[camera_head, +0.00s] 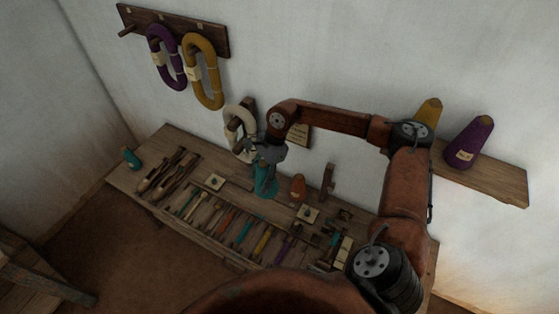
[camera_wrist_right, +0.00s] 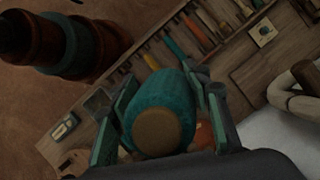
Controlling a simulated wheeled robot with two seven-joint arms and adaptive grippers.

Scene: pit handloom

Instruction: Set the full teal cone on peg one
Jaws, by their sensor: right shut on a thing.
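My right gripper (camera_head: 268,155) is shut on a teal cone (camera_head: 264,180), over the back part of the workbench. In the right wrist view the teal cone (camera_wrist_right: 165,100) sits between the two fingers (camera_wrist_right: 165,125), its brown round end facing the camera. Whether its lower end touches the bench cannot be told. Two small square plates with a knob or peg are on the bench, one left of the cone (camera_head: 214,181) and one to its right (camera_head: 307,213). I cannot read which is peg one. My left gripper is not in view.
A smaller teal thing (camera_head: 131,158) stands at the bench's left end. An orange cone (camera_head: 298,186) and a wooden upright (camera_head: 327,181) stand right of the held cone. Tools fill the bench front. A cream hank (camera_head: 240,128) hangs on the wall behind. A wall shelf (camera_head: 505,182) holds cones.

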